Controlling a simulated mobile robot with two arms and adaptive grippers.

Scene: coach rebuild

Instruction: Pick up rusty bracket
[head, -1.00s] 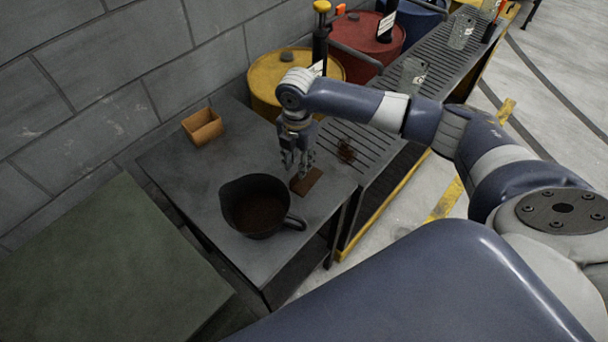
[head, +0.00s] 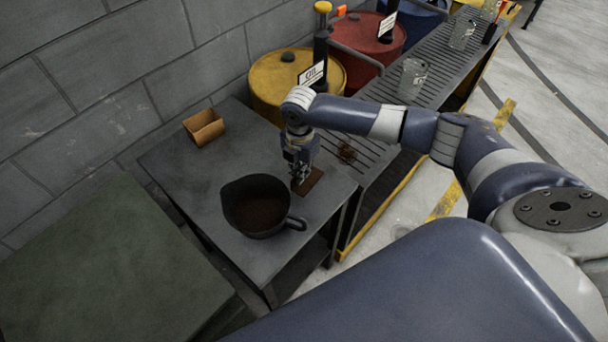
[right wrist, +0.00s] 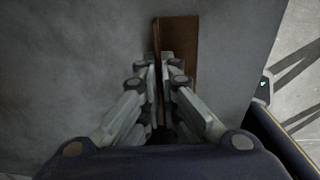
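The rusty bracket (head: 310,182) is a flat brown piece with a thin raised edge. It lies on the dark metal table (head: 172,169), just right of the black pot. My right gripper (head: 300,180) points down at its left side. In the right wrist view, the bracket (right wrist: 182,38) reaches up past the fingertips. The two fingers (right wrist: 161,75) are close together on either side of its raised edge, apparently touching it. The lower part of the bracket is hidden by the fingers. My left gripper is not in view.
A black pot (head: 238,190) with dark brown contents and a handle stands close beside the gripper. A small orange-brown box (head: 204,127) sits at the back. A slatted bench (head: 385,145) adjoins on the right, with yellow (head: 268,80) and red (head: 372,38) drums behind.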

